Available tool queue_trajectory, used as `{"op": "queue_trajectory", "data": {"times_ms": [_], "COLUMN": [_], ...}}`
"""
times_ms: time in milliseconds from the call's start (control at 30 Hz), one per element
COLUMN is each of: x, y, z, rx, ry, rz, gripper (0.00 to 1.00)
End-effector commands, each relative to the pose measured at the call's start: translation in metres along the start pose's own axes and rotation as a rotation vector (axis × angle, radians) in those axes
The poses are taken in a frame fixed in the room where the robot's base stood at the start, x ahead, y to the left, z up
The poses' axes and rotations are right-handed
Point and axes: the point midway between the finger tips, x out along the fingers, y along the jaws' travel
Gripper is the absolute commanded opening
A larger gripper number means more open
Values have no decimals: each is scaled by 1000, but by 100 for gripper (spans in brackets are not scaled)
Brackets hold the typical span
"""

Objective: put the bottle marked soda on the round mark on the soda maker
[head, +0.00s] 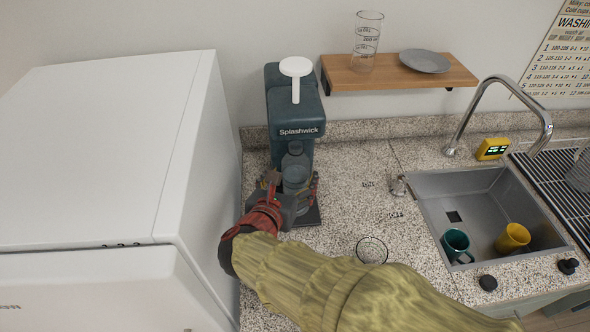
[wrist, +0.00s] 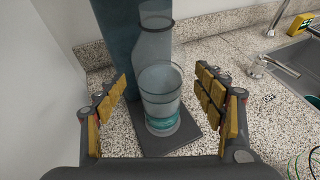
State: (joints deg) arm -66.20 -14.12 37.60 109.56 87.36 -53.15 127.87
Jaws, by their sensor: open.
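The soda maker (head: 290,112), dark blue and marked "Splashwick", stands against the back wall. A clear bottle (wrist: 153,45) with a dark ring stands upright at its front, also in the head view (head: 296,160); I read no soda mark on it. A clear tumbler-like vessel (wrist: 160,88) stands in front of it over the dark base plate (wrist: 172,143). Teal shows at its bottom; I cannot tell whether this is its contents or a mark beneath. My gripper (wrist: 163,85) is open, fingers either side of the vessel, apart from it. It also shows in the head view (head: 293,184).
A white appliance (head: 110,150) closely bounds the left. The sink (head: 480,205) with a teal mug (head: 456,244) and yellow mug (head: 513,238) is right. A clear round thing (head: 371,251) lies on the counter. A shelf (head: 395,77) holds a measuring glass (head: 367,42) and plate (head: 425,61).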

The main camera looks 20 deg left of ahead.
Motion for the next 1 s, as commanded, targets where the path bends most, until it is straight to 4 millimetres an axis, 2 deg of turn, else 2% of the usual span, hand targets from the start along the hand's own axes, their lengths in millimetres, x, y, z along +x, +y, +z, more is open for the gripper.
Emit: {"op": "queue_trajectory", "data": {"times_ms": [100, 300, 1000], "x": [-20, -35, -36], "y": [1, 0, 0], "z": [2, 0, 0], "rx": [-1, -2, -1], "ry": [-1, 0, 0], "rz": [2, 0, -1], "gripper": [69, 69, 69]}}
